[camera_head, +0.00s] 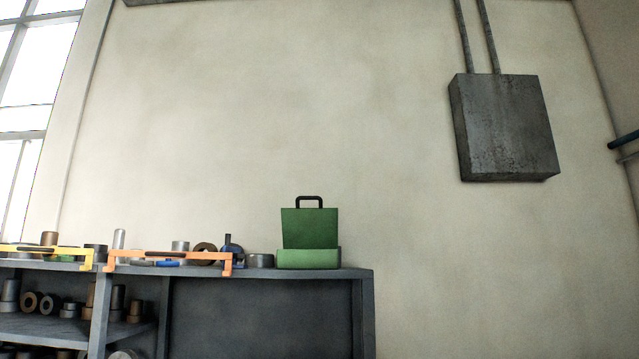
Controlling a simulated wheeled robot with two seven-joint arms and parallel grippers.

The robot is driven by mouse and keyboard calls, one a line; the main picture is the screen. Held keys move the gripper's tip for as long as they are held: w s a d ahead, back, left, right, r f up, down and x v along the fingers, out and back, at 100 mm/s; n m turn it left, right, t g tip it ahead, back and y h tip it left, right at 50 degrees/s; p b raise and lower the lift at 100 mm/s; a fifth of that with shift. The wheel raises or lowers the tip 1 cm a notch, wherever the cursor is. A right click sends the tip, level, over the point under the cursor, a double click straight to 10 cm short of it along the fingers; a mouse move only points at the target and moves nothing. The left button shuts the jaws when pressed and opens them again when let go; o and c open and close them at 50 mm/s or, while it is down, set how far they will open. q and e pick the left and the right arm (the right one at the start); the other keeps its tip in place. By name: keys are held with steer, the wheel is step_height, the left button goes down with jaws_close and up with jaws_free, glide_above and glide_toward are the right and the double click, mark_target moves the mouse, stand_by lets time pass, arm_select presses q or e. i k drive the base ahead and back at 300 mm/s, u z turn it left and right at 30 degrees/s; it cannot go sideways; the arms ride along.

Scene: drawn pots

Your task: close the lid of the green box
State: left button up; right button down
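The green box (309,259) stands on the top of a grey shelf unit, near its right end. Its lid (310,228) is raised and stands about upright behind the low base, with a dark handle (309,202) at its upper edge. The inside of the box is hidden by its front wall. Neither of my grippers is in view.
The grey shelf unit (270,315) runs along the wall from the left. An orange-framed tool (170,257), a yellow-framed tool (45,252) and several metal cylinders crowd its top left of the box. A grey wall cabinet (508,128) hangs at upper right.

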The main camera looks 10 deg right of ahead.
mark_target(302, 229)
steer(key=u, duration=0.95)
steer(key=i, duration=1.05)
steer(key=z, duration=0.8)
steer(key=i, duration=0.7)
steer(key=z, duration=0.65)
